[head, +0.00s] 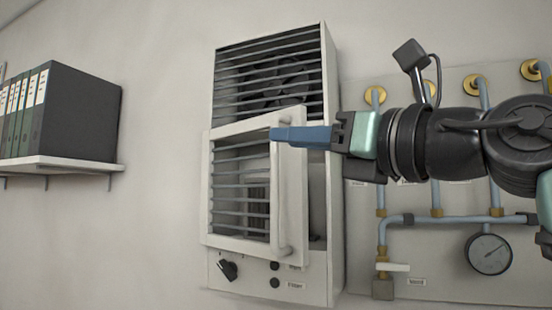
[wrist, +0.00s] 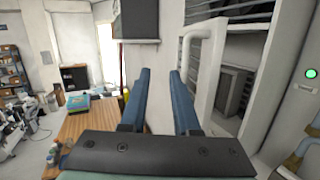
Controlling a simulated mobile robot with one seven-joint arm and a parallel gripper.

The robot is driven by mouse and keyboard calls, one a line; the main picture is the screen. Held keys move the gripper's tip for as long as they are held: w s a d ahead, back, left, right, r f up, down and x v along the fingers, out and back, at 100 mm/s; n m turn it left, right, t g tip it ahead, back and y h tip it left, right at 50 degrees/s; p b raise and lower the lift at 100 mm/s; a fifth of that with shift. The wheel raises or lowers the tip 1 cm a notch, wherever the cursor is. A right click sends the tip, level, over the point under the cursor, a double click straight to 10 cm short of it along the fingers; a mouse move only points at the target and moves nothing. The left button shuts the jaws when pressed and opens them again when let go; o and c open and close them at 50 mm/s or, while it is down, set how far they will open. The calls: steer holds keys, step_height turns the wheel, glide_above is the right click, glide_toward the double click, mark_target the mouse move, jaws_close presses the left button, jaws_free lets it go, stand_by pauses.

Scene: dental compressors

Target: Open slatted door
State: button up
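The slatted door (head: 240,200) is the lower front panel of a pale wall-mounted cabinet (head: 333,160). It stands ajar, with a gap along its right side showing the dark interior. A pale vertical bar handle (head: 283,215) is on its right edge. My gripper (head: 272,133) reaches in from the right, its blue fingers crossing the upper right part of the door near the handle's top. In the wrist view the two fingers (wrist: 161,73) are apart with nothing between them. The pale handle (wrist: 188,55) shows just right of the right finger; contact is unclear.
A fixed slatted grille (head: 268,75) with a fan behind it is above the door. Knobs (head: 228,270) sit below it. Pipes and a gauge (head: 489,253) are on the right wall panel. A shelf (head: 60,163) with binders is at left. The wall between shelf and cabinet is clear.

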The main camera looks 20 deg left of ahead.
mark_target(277, 161)
steer(key=w+a+h+p, duration=0.1)
steer(key=w+a+p, duration=0.1)
steer(key=w, duration=0.1)
steer(key=w+a+f+h+p, duration=0.1)
steer(key=w+a+p, duration=0.1)
steer(key=a, duration=0.1)
steer(key=w+a+p, duration=0.2)
steer(key=w, duration=0.1)
steer(key=shift+w+a+f+m+t+h, duration=0.25)
steer(key=shift+w+f+m+t+h, duration=0.05)
steer(key=shift+f+t+h, duration=0.1)
steer(key=shift+p+x, duration=0.4)
steer(key=shift+x, duration=0.45)
steer(key=shift+f, duration=0.15)
steer(key=shift+d, duration=0.1)
jaws_close()
